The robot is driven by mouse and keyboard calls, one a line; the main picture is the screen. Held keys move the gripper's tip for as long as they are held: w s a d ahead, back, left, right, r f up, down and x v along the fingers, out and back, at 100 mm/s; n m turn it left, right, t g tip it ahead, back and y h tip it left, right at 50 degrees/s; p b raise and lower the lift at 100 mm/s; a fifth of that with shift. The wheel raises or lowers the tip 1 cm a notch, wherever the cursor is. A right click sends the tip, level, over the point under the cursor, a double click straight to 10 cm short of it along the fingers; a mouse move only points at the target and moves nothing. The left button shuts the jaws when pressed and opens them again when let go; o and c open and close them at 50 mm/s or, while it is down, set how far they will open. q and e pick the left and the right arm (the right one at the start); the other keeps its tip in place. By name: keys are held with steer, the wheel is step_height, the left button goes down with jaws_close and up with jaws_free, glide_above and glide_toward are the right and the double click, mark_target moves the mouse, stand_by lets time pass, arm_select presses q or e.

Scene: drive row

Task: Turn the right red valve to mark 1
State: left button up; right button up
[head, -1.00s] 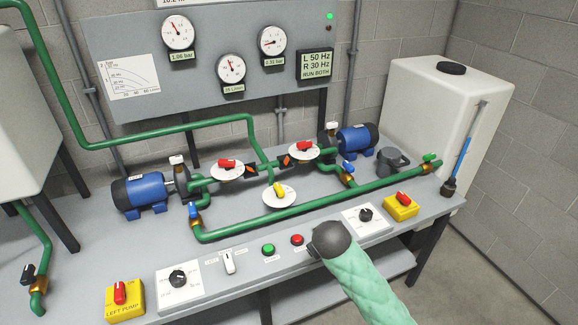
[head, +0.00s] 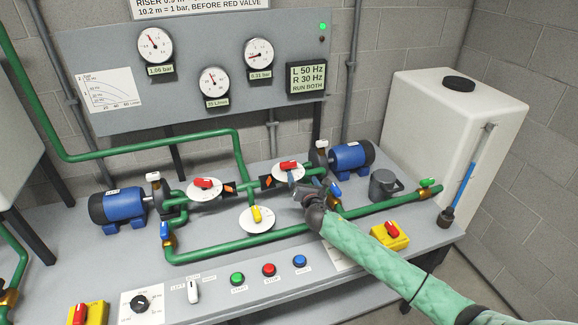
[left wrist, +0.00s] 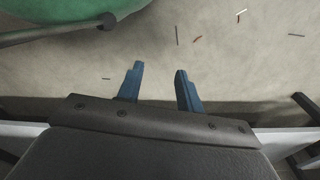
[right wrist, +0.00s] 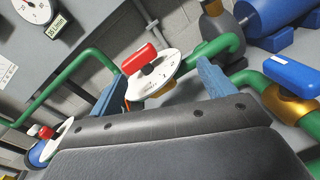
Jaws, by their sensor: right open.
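The right red valve (head: 288,165) has a red bar handle on a white round dial, on the green pipework below the gauge panel. Its handle (right wrist: 139,59) and dial (right wrist: 168,68) show large in the right wrist view, between and beyond my right fingers. The marks are too small to read. My right gripper (head: 308,187) is open and empty, just in front of the dial, apart from the handle; its blue fingers (right wrist: 160,90) spread either side of the valve.
The left red valve (head: 204,184) and yellow valve (head: 257,214) stand close by on white dials. A blue-handled valve (head: 335,189) and the right pump (head: 352,157) are near my right gripper. Buttons (head: 269,270) line the bench front.

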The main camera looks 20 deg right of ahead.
mark_target(289, 167)
arm_select(q)
steer(key=shift+a+f+t+p, duration=0.25)
steer(key=shift+f+p, duration=0.1)
steer(key=shift+f, duration=0.25)
steer(key=shift+a+f+t+p, duration=0.15)
steer(key=shift+a+f+p, duration=0.15)
steer(key=shift+f, duration=0.35)
steer(key=shift+a+f+t+p, duration=0.2)
steer(key=shift+f+p, duration=0.15)
steer(key=shift+f, duration=0.25)
arm_select(e)
steer(key=shift+w+a+r+n+y, duration=0.15)
steer(key=shift+w+a+n+y, duration=0.25)
steer(key=shift+w+n, duration=0.7)
steer(key=shift+w+a+r+n+y, duration=0.2)
steer(key=shift+w+a+n, duration=0.45)
steer(key=shift+w, duration=0.8)
steer(key=shift+w+a+r+n+y, duration=0.15)
steer(key=shift+w+a+n+y, duration=0.2)
steer(key=shift+w+n, duration=0.8)
steer(key=shift+w, duration=0.1)
steer(key=c, duration=1)
